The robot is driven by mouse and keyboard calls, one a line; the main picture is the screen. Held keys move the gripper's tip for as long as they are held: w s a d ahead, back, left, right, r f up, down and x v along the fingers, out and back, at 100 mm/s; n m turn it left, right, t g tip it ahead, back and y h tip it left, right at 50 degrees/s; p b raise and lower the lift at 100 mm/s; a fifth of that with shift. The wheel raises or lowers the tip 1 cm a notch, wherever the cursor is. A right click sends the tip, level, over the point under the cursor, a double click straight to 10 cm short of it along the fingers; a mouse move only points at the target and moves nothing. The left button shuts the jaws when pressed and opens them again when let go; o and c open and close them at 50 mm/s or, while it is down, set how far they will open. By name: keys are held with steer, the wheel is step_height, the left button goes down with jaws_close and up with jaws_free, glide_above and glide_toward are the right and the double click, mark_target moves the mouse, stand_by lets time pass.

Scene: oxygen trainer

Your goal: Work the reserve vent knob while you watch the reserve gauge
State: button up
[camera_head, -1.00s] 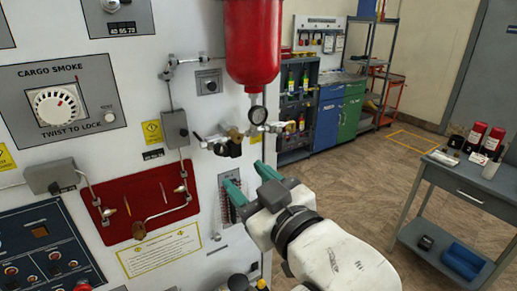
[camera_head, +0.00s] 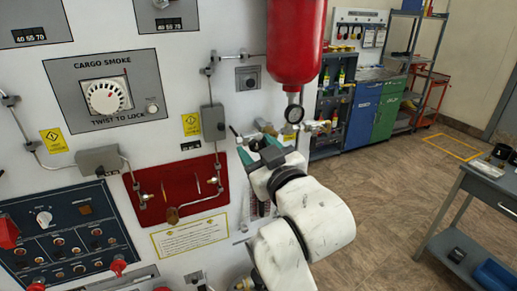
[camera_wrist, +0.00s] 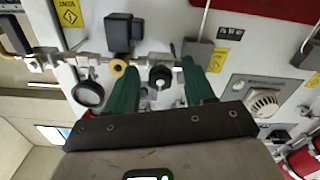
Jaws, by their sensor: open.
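A small round gauge (camera_head: 294,114) with a white face hangs under the red bottle; its reading is too small to tell. It also shows in the wrist view (camera_wrist: 88,94), dark-rimmed, at the left. A black round knob (camera_wrist: 160,77) with a pale centre sits on the pipe fittings, likely the vent knob; no label on it is readable. My gripper (camera_head: 257,151) is at the fittings left of the gauge and hides part of them. Its teal fingers are open, and in the wrist view (camera_wrist: 160,78) the knob appears between them, with no clear contact.
A red bottle (camera_head: 296,45) hangs above the gauge. A brass fitting (camera_wrist: 118,66) and a black box (camera_wrist: 123,32) sit close to the knob. The white panel carries a cargo smoke dial (camera_head: 106,97) and a red plate (camera_head: 160,200). A grey cart (camera_head: 480,190) stands at right; the floor between is clear.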

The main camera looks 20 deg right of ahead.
steer(key=shift+c, duration=0.5)
jaws_close()
steer(key=shift+n, duration=0.3)
steer(key=shift+r+n+p, duration=0.1)
steer(key=shift+n+p, duration=0.45)
steer(key=shift+n, duration=0.25)
steer(key=shift+d+n+p, duration=0.1)
steer(key=shift+n+p, duration=0.65)
steer(key=shift+n, duration=1.25)
steer(key=shift+o, duration=0.5)
jaws_free()
